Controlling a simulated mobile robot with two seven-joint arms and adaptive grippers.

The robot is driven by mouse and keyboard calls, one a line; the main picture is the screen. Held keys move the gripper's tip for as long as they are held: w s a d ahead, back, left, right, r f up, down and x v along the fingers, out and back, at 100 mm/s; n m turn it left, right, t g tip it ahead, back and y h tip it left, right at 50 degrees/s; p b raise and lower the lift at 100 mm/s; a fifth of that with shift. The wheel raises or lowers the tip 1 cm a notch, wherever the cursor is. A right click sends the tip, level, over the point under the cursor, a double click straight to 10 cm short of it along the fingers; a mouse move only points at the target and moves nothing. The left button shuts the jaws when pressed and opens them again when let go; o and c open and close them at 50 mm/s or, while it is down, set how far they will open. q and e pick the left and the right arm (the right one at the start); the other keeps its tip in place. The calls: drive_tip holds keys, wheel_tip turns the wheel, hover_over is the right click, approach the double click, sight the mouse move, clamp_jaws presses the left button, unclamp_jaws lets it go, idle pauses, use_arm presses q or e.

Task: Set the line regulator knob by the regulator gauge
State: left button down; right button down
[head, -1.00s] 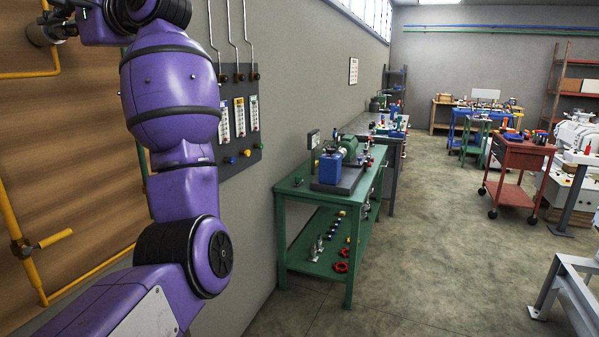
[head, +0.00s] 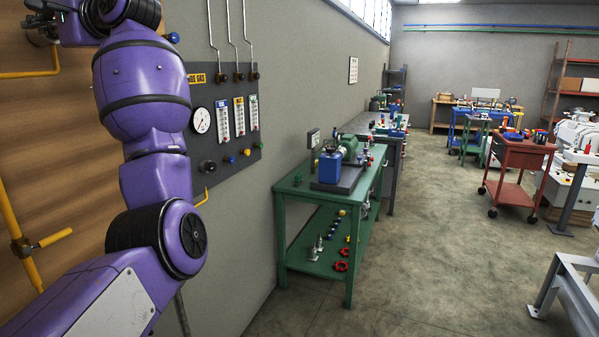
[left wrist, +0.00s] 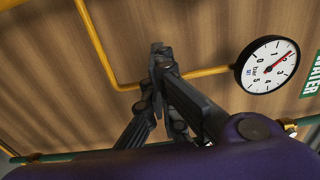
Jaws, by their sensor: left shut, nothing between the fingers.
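My left gripper (head: 40,28) is at the upper left of the head view, small and partly hidden. In the left wrist view its dark fingers (left wrist: 160,52) are shut and empty, in front of a yellow pipe. A round white gauge (left wrist: 267,65) marked in bar is to their right; its red needle points to the upper right. Another white gauge (head: 201,121) is on the grey wall panel, with a black knob (head: 208,166) below it. I cannot tell which gauge is the regulator gauge, and no knob shows between the fingers. My right gripper is not in view.
Yellow pipes (head: 15,225) run along the wooden wall. The grey panel (head: 262,140) holds flow tubes and coloured knobs. A green bench (head: 284,192) with a motor stands right of it.

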use_arm(q)
drive_tip(key=shift+w+a+f, duration=0.1)
drive_tip(key=shift+w+f, duration=0.05)
drive_tip(key=shift+w, duration=0.05)
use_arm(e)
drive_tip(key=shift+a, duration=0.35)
use_arm(q)
drive_tip(key=shift+w, duration=0.2)
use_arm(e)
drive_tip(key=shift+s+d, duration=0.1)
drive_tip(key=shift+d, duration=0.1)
